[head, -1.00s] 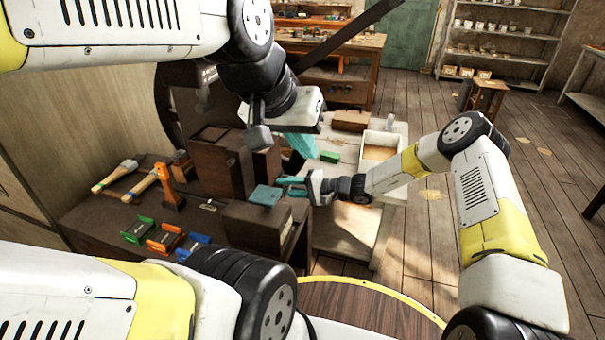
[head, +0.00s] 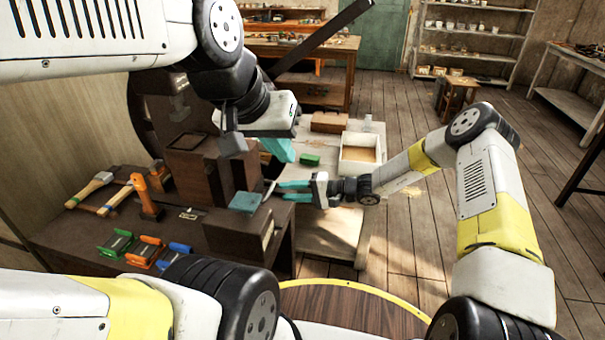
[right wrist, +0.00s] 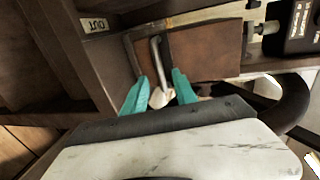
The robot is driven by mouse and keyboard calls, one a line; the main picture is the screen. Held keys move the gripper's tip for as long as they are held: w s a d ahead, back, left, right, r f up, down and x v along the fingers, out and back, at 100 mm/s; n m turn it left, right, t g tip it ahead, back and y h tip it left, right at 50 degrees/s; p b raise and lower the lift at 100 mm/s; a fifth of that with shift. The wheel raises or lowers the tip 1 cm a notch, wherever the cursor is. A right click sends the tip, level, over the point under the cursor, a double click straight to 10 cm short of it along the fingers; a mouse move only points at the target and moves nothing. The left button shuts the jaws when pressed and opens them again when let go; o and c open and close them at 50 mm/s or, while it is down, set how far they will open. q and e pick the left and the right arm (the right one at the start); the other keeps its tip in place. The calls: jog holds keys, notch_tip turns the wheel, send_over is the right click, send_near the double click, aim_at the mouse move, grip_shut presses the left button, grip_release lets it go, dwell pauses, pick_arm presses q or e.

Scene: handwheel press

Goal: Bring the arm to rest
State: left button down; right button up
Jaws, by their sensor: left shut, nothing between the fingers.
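My left gripper (head: 278,150) hangs from the upper left beside the brown press housing (head: 200,168), its teal fingers shut and empty. My right gripper (head: 294,191) reaches leftward from the right, beside the brown box at the bench front. Its teal fingers are apart, and they also show apart in the right wrist view (right wrist: 160,95). A pale-ended metal rod (right wrist: 157,72) appears between them there; I see no finger clamped on it. The dark handwheel (head: 150,112) stands behind the housing, partly hidden by my left arm.
A pale table holds a white tray (head: 360,165) and a green block (head: 310,160).

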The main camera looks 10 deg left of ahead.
jog(key=s+d+r+n+h, duration=0.2)
jog(key=s+d+r+h, duration=0.25)
jog(key=d+r, duration=0.55)
jog(key=s+d+r+n+h, duration=0.2)
jog(key=s+d+r+h, duration=0.35)
jog(key=r, duration=0.65)
jog(key=s+d+r+m+t+h, duration=0.1)
jog(key=s+d+r+t, duration=0.2)
jog(key=s+d+r, duration=0.2)
jog(key=s+d+r+m+t+h, duration=0.2)
jog(key=s+d+r+t, duration=0.1)
jog(key=s+d, duration=0.8)
jog(key=d+r, duration=0.1)
jog(key=d, duration=0.2)
jog(key=shift+s+d+r, duration=0.2)
jog(key=shift+d+r, duration=0.15)
jog(key=shift+d, duration=0.05)
